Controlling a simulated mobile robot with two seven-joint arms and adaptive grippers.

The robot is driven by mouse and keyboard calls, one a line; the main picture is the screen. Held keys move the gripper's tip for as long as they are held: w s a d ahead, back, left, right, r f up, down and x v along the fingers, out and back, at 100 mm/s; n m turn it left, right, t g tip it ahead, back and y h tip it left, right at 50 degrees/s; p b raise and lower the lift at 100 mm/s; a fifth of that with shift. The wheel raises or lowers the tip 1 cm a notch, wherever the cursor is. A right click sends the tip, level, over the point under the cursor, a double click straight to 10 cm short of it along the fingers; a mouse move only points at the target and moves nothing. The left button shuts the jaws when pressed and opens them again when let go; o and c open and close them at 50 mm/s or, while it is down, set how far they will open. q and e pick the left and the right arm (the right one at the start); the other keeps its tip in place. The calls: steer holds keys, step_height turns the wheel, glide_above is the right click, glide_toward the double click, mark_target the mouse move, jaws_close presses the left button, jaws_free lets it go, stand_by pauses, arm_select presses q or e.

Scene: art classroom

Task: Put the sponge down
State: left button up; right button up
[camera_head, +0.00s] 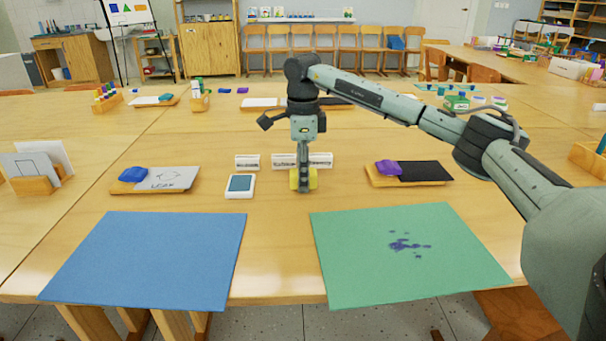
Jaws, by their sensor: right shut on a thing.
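My right gripper (304,186) points straight down over the middle of the table, behind the gap between the two mats. It is shut on a yellow sponge (313,179), which shows on both sides of the fingers; the fingers hide its middle. I cannot tell whether the sponge touches the table (270,230) or hangs just above it. My left gripper is not in view.
A blue mat (150,260) and a green mat (400,275) with purple stains (405,245) lie in front. A small white-framed pad (240,186) is left of the gripper. Labelled white blocks (285,161) stand behind. Boards with blue (132,174) and purple (389,168) lumps flank it.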

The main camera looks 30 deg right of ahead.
steer(key=shift+s+f, duration=0.15)
steer(key=shift+f, duration=0.35)
steer(key=o, duration=1.2)
steer(key=shift+f, duration=0.25)
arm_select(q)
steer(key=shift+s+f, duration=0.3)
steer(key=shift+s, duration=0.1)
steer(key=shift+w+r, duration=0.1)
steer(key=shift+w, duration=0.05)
arm_select(e)
steer(key=shift+r, duration=0.2)
steer(key=shift+r, duration=0.3)
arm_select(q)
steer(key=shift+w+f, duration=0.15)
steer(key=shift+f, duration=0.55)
arm_select(e)
step_height(320, 180, up, 13)
steer(key=shift+f, duration=0.1)
